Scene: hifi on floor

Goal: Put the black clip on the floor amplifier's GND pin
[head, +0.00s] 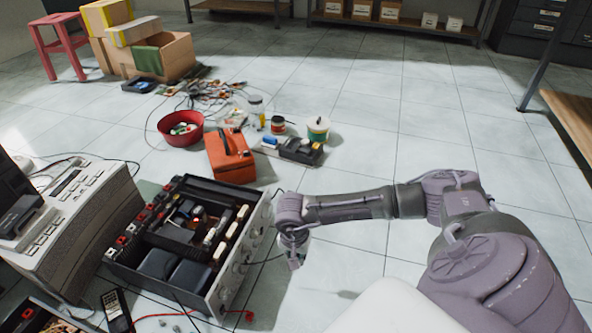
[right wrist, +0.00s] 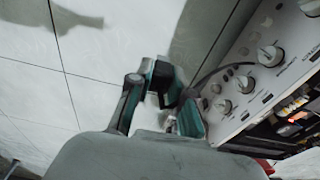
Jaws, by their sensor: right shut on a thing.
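The floor amplifier (head: 240,265) is an open-topped black chassis with a pale knobbed front panel. That panel also shows in the right wrist view (right wrist: 270,75), to the right of my gripper. My right gripper (head: 294,262) is low in front of the panel, a short way off it. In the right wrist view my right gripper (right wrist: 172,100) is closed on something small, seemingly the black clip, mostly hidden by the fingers. A black lead (right wrist: 215,72) curves to the fingers. I cannot make out the GND pin. My left gripper is not in view.
A grey instrument (head: 75,215) stands left. A handheld meter (head: 116,308) and leads lie in front. Floor to the right is clear.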

